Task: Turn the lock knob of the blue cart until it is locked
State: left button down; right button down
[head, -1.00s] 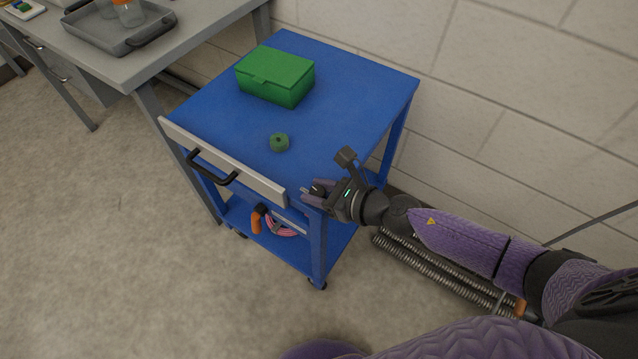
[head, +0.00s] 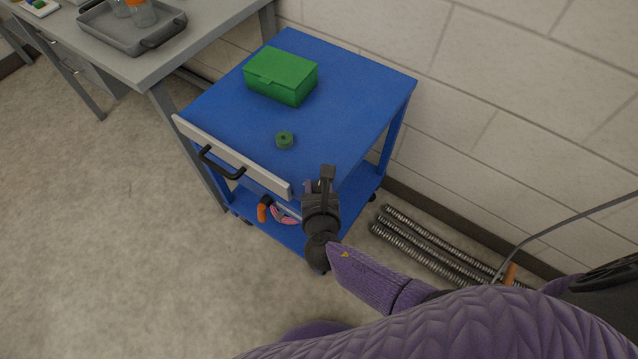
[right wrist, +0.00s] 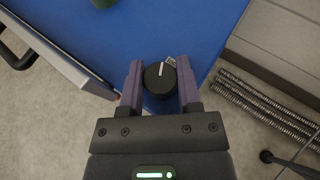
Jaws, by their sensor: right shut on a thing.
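The blue cart (head: 340,90) stands against the wall, with a grey drawer front and black handle on its left side. The lock knob (right wrist: 160,80) is round and black with a white line. My right gripper (right wrist: 160,88) is shut on the knob, one purple finger on each side. In the head view my right gripper (head: 317,187) is at the cart's near corner and hides the knob. My left gripper is not in view.
A green box (head: 281,76) and a small green round piece (head: 285,140) are on the cart top. Tools with orange handles (head: 263,209) are on the lower shelf. A grey table (head: 170,62) adjoins at left. Ribbed hoses (head: 430,246) lie along the wall at right.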

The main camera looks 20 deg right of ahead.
jog(key=m+g+h+b, duration=0.1)
jog(key=m+h, duration=0.2)
jog(key=shift+a+f, duration=0.1)
jog(key=shift+m+g+h+b, duration=0.3)
jog(key=shift+m+g+h, duration=0.4)
jog(key=shift+m+h, duration=0.15)
jog(key=shift+h, duration=0.35)
jog(key=shift+c, duration=1.5)
grip_release()
